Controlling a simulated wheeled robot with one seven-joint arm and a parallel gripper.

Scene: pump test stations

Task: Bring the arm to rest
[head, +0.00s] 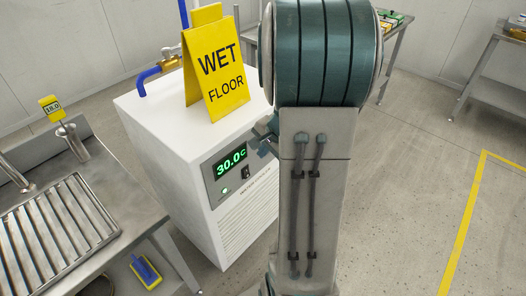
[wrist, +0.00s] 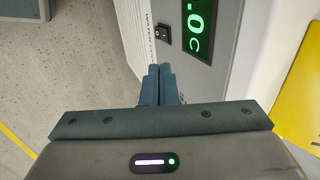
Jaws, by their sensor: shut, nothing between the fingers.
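My gripper (wrist: 158,72) is shut and empty in the wrist view. Its fingertips point toward the front panel of a white water unit, just below its black rocker switch (wrist: 163,37). I cannot tell whether they touch the panel. In the head view my arm stands upright in the middle and hides most of the gripper; a bit of it shows at the arm's left edge, beside the unit's panel. The white unit (head: 150,150) has a green display (head: 231,161) reading 30.0 C. Its switch (head: 245,172) shows below the display.
A yellow wet floor sign (head: 217,70) stands on the unit, near a blue hose and brass valve (head: 171,58). A metal bench (head: 130,215) with a slatted rack (head: 55,235) is at left. Floor at right is open, with a yellow line (head: 463,220); tables stand behind.

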